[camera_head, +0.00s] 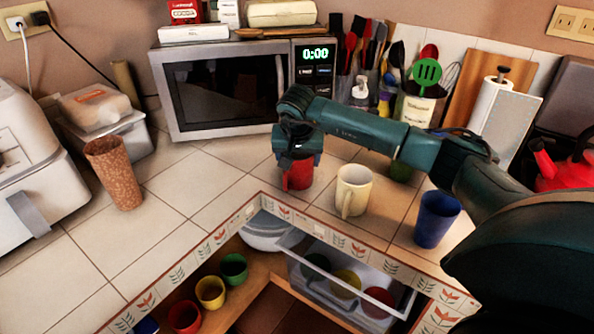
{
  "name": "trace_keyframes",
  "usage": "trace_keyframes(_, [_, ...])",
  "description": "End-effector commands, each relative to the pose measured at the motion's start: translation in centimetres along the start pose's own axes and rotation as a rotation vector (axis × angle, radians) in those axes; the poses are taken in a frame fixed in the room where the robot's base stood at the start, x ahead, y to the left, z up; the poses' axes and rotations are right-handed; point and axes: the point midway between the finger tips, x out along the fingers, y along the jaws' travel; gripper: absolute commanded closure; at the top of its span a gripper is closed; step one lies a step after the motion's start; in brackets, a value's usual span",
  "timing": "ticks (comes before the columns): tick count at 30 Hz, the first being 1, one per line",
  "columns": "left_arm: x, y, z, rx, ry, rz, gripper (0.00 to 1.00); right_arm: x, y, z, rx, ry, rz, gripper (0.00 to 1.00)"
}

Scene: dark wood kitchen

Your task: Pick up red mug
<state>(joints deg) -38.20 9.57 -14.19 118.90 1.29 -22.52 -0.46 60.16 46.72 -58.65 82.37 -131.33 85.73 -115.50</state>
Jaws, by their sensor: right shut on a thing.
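The red mug (299,176) stands upright on the tiled counter near its inner corner, in front of the microwave. Its upper part is partly hidden by my right gripper. My right gripper (297,158) reaches in from the right and points down at the mug, shut on its upper part. Whether the mug touches the counter or is slightly raised is hard to tell. My left gripper is not in view.
A cream mug (353,190) stands just right of the red mug, and a blue cup (436,219) further right. The microwave (236,88) is behind. A brown tumbler (114,173) stands left. An open drawer (345,278) with bowls is below. The counter's left-middle is clear.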

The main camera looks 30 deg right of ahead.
Motion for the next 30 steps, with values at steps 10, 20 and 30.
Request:
trace_keyframes(10, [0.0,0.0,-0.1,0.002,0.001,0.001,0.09,-0.1,0.0,-0.1,0.001,0.002,-0.001,0.63])
trace_keyframes(20, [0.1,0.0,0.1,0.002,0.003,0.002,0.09,-1.7,-0.1,-0.8,0.002,0.005,-0.004,0.63])
trace_keyframes(30, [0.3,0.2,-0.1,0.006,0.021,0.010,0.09,-7.7,-0.1,-3.3,0.002,0.005,-0.004,0.63])
